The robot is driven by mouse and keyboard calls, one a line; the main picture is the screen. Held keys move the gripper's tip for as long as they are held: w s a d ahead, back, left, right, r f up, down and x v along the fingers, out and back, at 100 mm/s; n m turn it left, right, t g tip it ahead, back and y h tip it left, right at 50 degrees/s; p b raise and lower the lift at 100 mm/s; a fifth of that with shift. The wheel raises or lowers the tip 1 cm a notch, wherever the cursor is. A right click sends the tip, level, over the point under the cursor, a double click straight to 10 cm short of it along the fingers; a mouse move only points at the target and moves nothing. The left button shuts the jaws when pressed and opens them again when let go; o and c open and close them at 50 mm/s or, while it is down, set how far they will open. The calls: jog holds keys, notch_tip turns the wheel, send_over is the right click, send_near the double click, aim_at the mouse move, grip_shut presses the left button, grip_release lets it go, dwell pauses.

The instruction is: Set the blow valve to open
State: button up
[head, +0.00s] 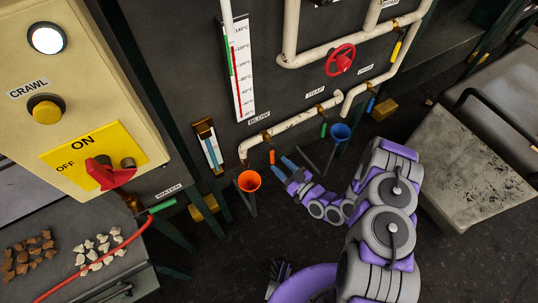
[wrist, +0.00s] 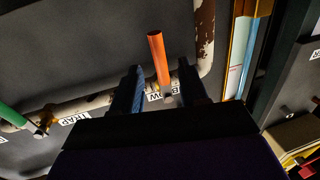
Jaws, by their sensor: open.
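The blow valve has an orange lever (head: 272,157) below the white pipe (head: 300,119), under the BLOW label (head: 259,119). The lever points down, across the pipe's run. In the wrist view the orange lever (wrist: 158,58) stands out between the two fingers, with the partly hidden BLOW label behind its lower end. My gripper (head: 281,167) is open, just right of the lever in the head view. In the wrist view my gripper (wrist: 159,78) has one finger on each side of the lever, with visible gaps. I cannot tell whether either finger touches it.
An orange funnel (head: 249,181) stands left of the lever and a blue funnel (head: 340,132) to the right. The trap valve's green lever (head: 323,130) is nearby on the same pipe. A red handwheel (head: 341,60) is above. A cream control box (head: 75,95) stands left.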

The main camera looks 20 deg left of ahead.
aim_at(272, 154)
jog(key=b+x, duration=0.1)
jog(key=x, duration=0.6)
jog(key=shift+b, duration=0.4)
grip_shut()
dwell(0.3)
